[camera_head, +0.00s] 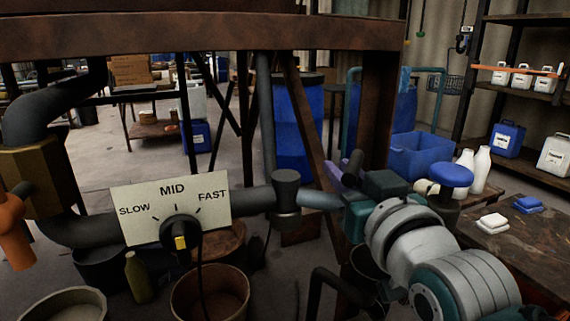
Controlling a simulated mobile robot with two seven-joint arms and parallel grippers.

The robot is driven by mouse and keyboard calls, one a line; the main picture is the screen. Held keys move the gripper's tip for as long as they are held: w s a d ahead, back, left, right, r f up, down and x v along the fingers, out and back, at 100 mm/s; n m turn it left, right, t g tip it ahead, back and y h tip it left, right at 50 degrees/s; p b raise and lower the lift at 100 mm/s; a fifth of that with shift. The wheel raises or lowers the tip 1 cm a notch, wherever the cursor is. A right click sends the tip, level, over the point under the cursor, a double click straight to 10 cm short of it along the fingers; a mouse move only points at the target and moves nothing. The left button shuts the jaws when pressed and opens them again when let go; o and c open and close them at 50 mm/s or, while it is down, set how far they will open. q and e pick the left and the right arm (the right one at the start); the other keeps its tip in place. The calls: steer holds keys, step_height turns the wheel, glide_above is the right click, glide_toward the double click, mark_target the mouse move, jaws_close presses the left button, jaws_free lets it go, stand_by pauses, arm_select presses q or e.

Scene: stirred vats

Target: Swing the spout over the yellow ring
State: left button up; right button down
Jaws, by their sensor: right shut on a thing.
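My right gripper (352,205), teal and dark, reaches in from the lower right. It is shut at the end of a pale blue-grey pipe (319,200), which looks like the spout. The gripper body hides the pipe's far end. The pipe leaves a dark collar (287,195) on the thick grey pipe to its left. I cannot make out a yellow ring in this view. My left gripper is not in view.
A SLOW-MID-FAST dial plate (150,203) with a black knob sits on the thick pipe. An open brown-rimmed tub (210,296) and a pale-rimmed tub (62,292) stand below. A rusty beam (200,34) crosses above. A dark table (515,240) stands at right.

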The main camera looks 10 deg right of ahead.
steer(key=shift+s+h, duration=0.15)
steer(key=shift+h, duration=0.25)
steer(key=c, duration=0.9)
jaws_free()
steer(key=shift+o, duration=0.2)
steer(key=s+p, duration=0.2)
steer(key=s, duration=0.8)
steer(key=shift+a, duration=0.15)
